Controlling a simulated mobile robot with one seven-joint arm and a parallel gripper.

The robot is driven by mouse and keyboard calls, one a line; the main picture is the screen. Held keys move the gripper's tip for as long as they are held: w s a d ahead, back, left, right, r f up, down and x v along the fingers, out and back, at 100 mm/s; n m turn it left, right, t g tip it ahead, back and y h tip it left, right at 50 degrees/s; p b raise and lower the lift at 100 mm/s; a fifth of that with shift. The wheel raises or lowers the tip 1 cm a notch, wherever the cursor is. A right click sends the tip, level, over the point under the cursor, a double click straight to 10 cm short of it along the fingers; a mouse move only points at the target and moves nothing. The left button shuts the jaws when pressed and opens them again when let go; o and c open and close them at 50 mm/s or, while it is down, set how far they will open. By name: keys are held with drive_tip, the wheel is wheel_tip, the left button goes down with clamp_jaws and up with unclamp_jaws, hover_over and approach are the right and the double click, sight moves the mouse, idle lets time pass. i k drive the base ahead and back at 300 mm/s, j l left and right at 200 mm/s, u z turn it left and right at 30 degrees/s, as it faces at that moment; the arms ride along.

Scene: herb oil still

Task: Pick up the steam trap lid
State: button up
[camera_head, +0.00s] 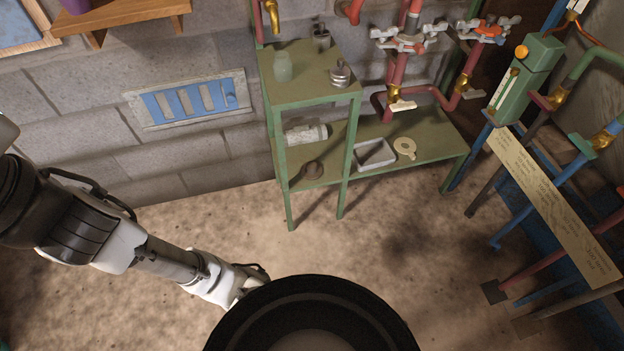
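I cannot tell for sure which thing is the steam trap lid. A small dark brown round piece (312,171) lies on the lower shelf of the green stand, under its top. A flat tan disc (405,148) with a hole and a small tab lies on the low green bench to the right, beside a grey tray. My arm reaches in from the left, and its white wrist (215,284) is low over the floor, well apart from the stand. My gripper's fingers are hidden behind the black round part of my body at the bottom.
The green stand (303,90) carries a pale jar (283,67), metal pieces (340,74) and a white cylinder (306,134). The grey tray (374,155) looks empty. Red pipes and valves (410,40) rise behind the bench. The floor (400,255) before the stand is clear.

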sight(311, 170)
drive_tip(key=i+l, duration=0.25)
drive_tip(key=l, duration=0.15)
drive_tip(key=i+l, duration=0.2)
drive_tip(key=l, duration=0.15)
drive_tip(key=i+l, duration=0.25)
drive_tip(key=l, duration=0.15)
drive_tip(key=i+l, duration=0.35)
drive_tip(key=i, duration=0.75)
